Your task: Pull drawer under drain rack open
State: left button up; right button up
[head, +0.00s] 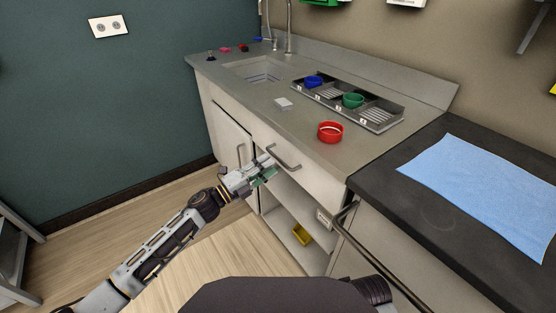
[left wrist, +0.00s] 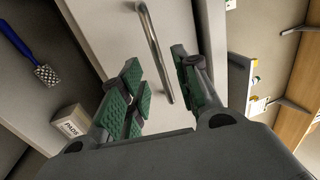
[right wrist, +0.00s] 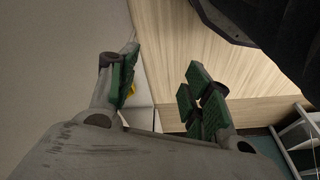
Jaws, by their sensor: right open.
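The drain rack (head: 384,123) is a long grey tray with slots on the counter. Below it is a pale drawer front (head: 312,181) with a curved metal bar handle (head: 284,158). The drawer looks shut, flush under the counter. My left gripper (head: 264,169) is at the left end of this handle. In the left wrist view the handle (left wrist: 155,48) runs between the spread green pads of the left gripper (left wrist: 155,68); I cannot tell if they touch it. My right gripper (right wrist: 165,68) is open and empty, beside a pale surface above the wooden floor.
A blue bowl (head: 313,81) and a green bowl (head: 353,100) sit in the rack. A red bowl (head: 330,131) stands near the counter's front edge. An open shelf below holds a yellow object (head: 301,235). A dark worktop with a blue cloth (head: 485,190) lies to the right.

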aim_at(278, 159)
pick_arm(q)
jog(key=shift+b+x, duration=0.3)
jog(key=shift+x, duration=2.25)
jog(key=shift+f, duration=0.1)
grip_shut()
